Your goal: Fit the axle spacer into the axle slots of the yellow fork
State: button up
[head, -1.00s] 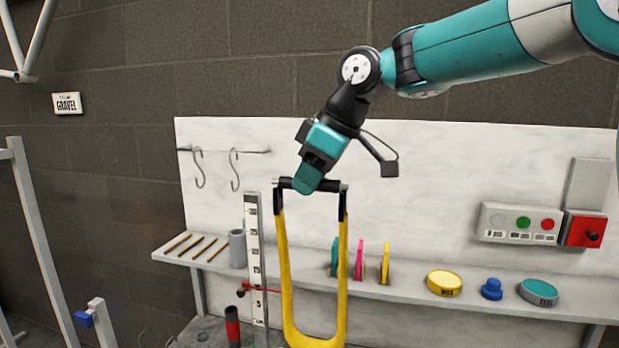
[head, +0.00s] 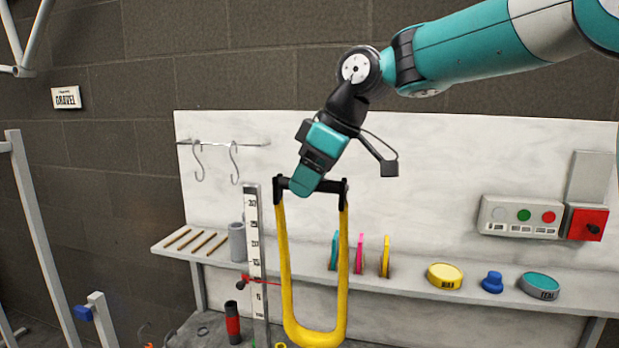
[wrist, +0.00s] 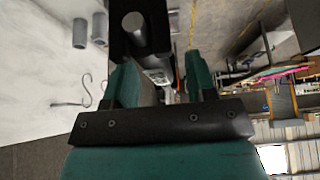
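The yellow fork (head: 342,270) stands upright with its two legs pointing up and black tips at the top. The axle spacer (head: 328,187), a dark bar, lies roughly level across the fork tips. My gripper (head: 304,190) is shut on the spacer near its middle, tilted down from the upper right. The spacer's ends meet the black tips in the head view; how deep they sit in the slots I cannot tell. In the wrist view my gripper's fingers (wrist: 160,80) flank a dark part with a grey round end (wrist: 133,22); the slots are not clear there.
A marked upright post (head: 256,260) stands close left of the fork. Behind is a shelf (head: 410,283) with coloured discs (head: 360,255), caps (head: 445,276) and a grey cylinder (head: 237,242). Hooks (head: 197,160) hang on the white backboard (head: 450,160). A control box (head: 520,216) is at right.

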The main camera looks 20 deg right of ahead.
jog(key=p+v, duration=0.6)
jog(key=v, duration=1.1)
jog(key=shift+s+r+p, duration=0.15)
jog(key=shift+r+p, duration=0.05)
jog(key=shift+p, duration=0.15)
jog(key=s+a+f+m+g+y, duration=0.1)
jog(key=s+a+f+m+g, duration=0.1)
jog(key=s+a+f, duration=0.8)
jog(key=s+f+m+g+h+b, duration=0.1)
jog(key=s+f, duration=0.9)
jog(key=f, duration=0.3)
jog(key=shift+a+m, duration=0.4)
